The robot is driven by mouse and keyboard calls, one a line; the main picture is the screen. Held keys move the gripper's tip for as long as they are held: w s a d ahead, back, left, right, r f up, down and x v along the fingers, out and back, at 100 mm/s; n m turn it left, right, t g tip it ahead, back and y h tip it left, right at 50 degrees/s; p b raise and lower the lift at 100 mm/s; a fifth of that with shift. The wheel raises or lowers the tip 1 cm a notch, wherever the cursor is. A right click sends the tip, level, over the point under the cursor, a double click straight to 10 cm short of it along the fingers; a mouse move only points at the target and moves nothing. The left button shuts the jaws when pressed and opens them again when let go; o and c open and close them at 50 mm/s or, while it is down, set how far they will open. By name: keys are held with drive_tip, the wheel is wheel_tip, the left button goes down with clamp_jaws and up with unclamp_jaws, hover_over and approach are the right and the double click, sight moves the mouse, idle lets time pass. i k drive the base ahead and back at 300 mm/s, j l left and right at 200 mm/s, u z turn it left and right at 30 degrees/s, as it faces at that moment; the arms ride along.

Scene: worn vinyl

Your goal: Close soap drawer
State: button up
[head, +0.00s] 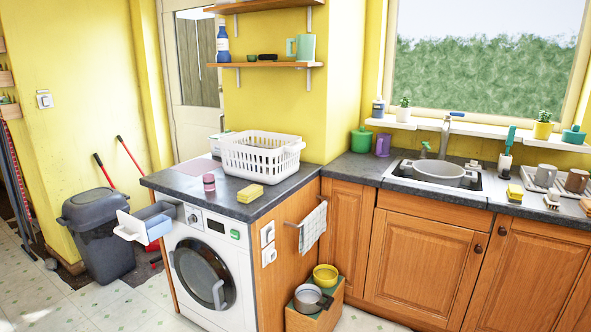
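The soap drawer (146,224) of the white washing machine (242,260) is pulled out. It sticks out to the left from the upper left of the machine's front, with its white front panel at the outer end and a grey inside. The machine's round dark door (202,274) is below the drawer and looks shut. My gripper is not in the head view, so its state cannot be seen.
A dark bin (97,235) stands left of the drawer, with red-handled tools behind it. A white basket (262,153), a pink jar (209,182) and a yellow sponge (250,193) are on the worktop above the machine. Floor at the lower left is clear.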

sight(132, 227)
drive_tip(key=i+j, duration=0.25)
drive_tip(key=i, duration=0.15)
drive_tip(key=i+j+u, duration=0.1)
drive_tip(key=i+j, duration=0.15)
drive_tip(key=i, duration=0.2)
drive_tip(key=k+l, duration=0.1)
drive_tip(key=u, duration=0.05)
